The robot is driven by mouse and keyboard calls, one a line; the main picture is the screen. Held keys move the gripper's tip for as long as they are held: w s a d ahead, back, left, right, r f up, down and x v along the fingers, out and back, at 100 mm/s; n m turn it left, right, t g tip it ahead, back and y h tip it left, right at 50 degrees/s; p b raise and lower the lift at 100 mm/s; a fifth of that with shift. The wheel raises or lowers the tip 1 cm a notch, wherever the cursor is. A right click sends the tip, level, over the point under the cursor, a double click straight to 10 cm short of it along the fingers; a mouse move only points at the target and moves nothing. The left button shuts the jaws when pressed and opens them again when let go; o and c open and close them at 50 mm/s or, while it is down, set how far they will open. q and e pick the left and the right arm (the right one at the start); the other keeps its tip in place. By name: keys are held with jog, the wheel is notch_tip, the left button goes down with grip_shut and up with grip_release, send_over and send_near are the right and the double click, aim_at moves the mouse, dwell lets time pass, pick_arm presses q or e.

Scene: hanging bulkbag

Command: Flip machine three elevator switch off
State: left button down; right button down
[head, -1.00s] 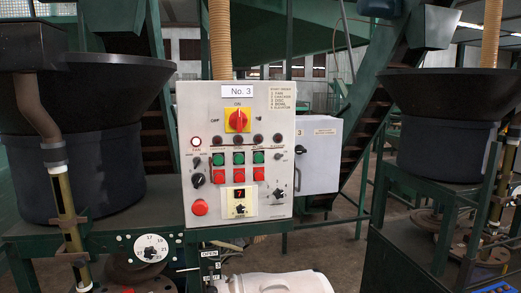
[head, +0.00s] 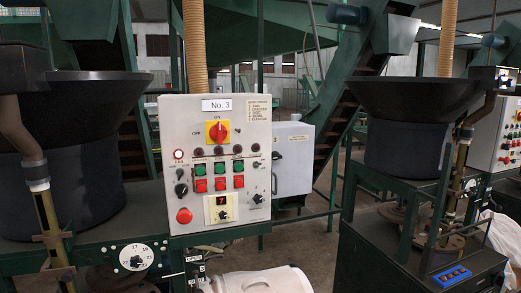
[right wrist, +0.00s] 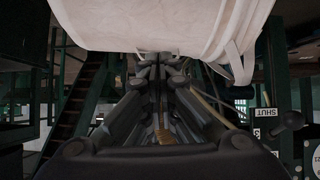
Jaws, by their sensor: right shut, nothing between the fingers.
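The control panel marked No. 3 (head: 214,165) faces me left of the middle in the head view. A red and yellow main rotary switch (head: 217,132) sits near its top, above a row of dark lamps. My right gripper (right wrist: 158,66) shows in the right wrist view, shut and empty, away from the panel. My left gripper is not in view.
A white bulk bag (head: 262,281) hangs below the panel and fills the top of the right wrist view (right wrist: 150,25). Dark hoppers stand left (head: 60,150) and right (head: 405,125). A similar panel (head: 497,135) is at far right. Bare floor shows between the machines.

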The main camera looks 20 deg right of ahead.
jog(key=w+r+t+p, duration=0.2)
jog(key=w+r+t, duration=0.15)
jog(key=r, duration=2.15)
jog(key=t+p, duration=0.1)
jog(key=t, duration=0.2)
send_near(258, 164)
notch_tip(258, 164, up, 3)
jog(key=s, duration=0.1)
jog(key=shift+d+y, duration=0.3)
jog(key=shift+d, duration=0.15)
jog(key=w+p, duration=0.2)
jog(key=w, duration=0.2)
jog(key=w+p, duration=0.3)
jog(key=w, duration=0.2)
jog(key=shift+w+a+f, duration=0.1)
jog(key=shift+a+f, duration=0.1)
jog(key=shift+w+f, duration=0.15)
jog(key=shift+w, duration=0.2)
